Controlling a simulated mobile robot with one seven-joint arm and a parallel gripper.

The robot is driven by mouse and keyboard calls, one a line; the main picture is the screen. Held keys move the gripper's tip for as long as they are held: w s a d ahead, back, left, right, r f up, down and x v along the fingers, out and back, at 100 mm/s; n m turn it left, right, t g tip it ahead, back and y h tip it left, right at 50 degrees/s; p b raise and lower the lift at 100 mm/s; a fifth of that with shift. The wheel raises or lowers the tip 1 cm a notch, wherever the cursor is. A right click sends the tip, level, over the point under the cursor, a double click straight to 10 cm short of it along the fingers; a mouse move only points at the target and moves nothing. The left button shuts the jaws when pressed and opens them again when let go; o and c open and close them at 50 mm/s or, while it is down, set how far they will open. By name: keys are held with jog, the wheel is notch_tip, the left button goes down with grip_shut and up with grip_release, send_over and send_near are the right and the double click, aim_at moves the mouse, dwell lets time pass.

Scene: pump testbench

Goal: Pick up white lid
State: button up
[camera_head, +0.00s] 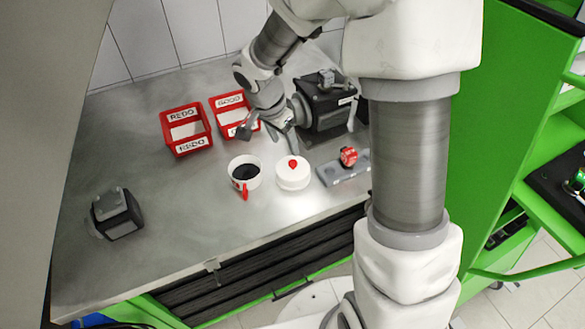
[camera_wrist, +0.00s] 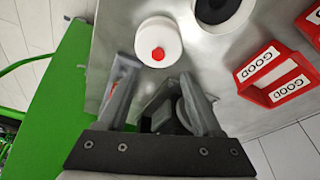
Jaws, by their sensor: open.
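The white lid (camera_head: 292,174) is round with a small red knob on top. It sits on the metal bench, just right of a white cup (camera_head: 244,172) with dark contents and a red handle. The lid also shows in the wrist view (camera_wrist: 159,44), beyond the fingertips. My gripper (camera_head: 270,133) is open, behind the lid in the head view and apart from it. In the wrist view my gripper's two fingers (camera_wrist: 158,84) are spread with nothing held between them.
Red bins marked REDO (camera_head: 172,142) and GOOD (camera_head: 217,118) stand behind the cup. A dark pump-like block (camera_head: 325,107) stands close behind my gripper. A grey plate with a red-topped part (camera_head: 347,160) lies right of the lid. Another dark block (camera_head: 117,213) is far left.

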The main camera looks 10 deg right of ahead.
aim_at(293, 162)
jog(key=x, duration=0.4)
jog(key=shift+d+p+x, duration=0.2)
jog(key=shift+p+x, duration=0.2)
jog(key=shift+x, duration=2.2)
jog(key=shift+s, duration=0.1)
jog(key=shift+r, duration=0.1)
grip_shut()
